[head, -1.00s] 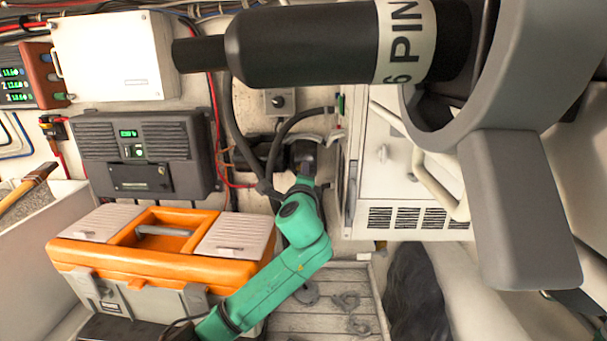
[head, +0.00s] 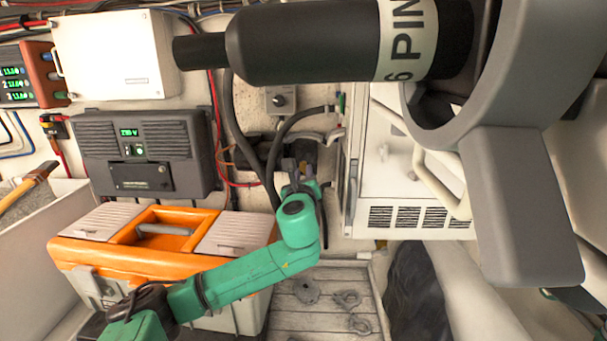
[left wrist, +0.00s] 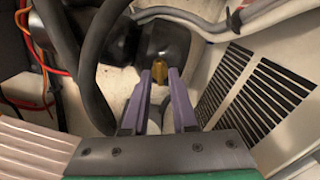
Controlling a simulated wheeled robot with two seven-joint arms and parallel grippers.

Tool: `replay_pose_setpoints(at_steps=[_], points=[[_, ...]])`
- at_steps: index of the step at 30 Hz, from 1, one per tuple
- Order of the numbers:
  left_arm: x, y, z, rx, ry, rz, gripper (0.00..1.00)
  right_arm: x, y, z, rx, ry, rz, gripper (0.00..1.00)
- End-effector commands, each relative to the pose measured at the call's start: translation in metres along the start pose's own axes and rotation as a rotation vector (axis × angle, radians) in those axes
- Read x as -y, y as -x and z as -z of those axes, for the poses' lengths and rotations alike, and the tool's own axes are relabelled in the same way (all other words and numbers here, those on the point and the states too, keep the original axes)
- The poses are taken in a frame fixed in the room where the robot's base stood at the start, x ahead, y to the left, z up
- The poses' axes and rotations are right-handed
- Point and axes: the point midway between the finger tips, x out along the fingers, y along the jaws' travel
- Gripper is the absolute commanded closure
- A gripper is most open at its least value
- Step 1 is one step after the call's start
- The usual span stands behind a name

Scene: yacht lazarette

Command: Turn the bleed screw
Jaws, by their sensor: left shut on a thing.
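The bleed screw (left wrist: 159,69) is a small brass-yellow piece at the front of a dark rounded fitting (left wrist: 150,42) in the left wrist view. My left gripper (left wrist: 160,75) has two purple fingers that converge at the screw, their tips on either side of it and shut on it. In the head view my left gripper (head: 297,168) reaches up to the dark fitting, at the end of my green arm. The screw is too small or hidden to make out there. My right gripper is in neither view.
Black hoses (head: 236,130) and red wires run close left of the fitting. A white vented cabinet (head: 405,190) stands to the right. An orange toolbox (head: 110,258) sits lower left. A large black cylinder (head: 300,43) and grey structure (head: 515,200) fill the upper right foreground.

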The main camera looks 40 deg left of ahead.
Motion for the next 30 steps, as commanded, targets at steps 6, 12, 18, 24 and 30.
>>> replay_pose_setpoints(at_steps=[6,12,18,24,30], points=[[-0.0007,-0.0002,-0.0007,0.001,-0.176,0.0,1.0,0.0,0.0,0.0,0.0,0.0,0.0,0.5],[-0.0011,-0.0002,-0.0004,0.0,-0.294,0.0,1.0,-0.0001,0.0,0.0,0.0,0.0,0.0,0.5],[-0.0013,-0.0002,-0.0004,0.0,-0.358,0.0,1.0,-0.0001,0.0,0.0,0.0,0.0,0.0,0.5],[-0.0013,-0.0002,-0.0005,0.0,-0.381,0.0,1.0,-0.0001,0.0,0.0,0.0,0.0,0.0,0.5],[-0.0013,-0.0001,-0.0004,0.0,-0.383,0.0,1.0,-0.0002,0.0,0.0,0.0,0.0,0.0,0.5]])
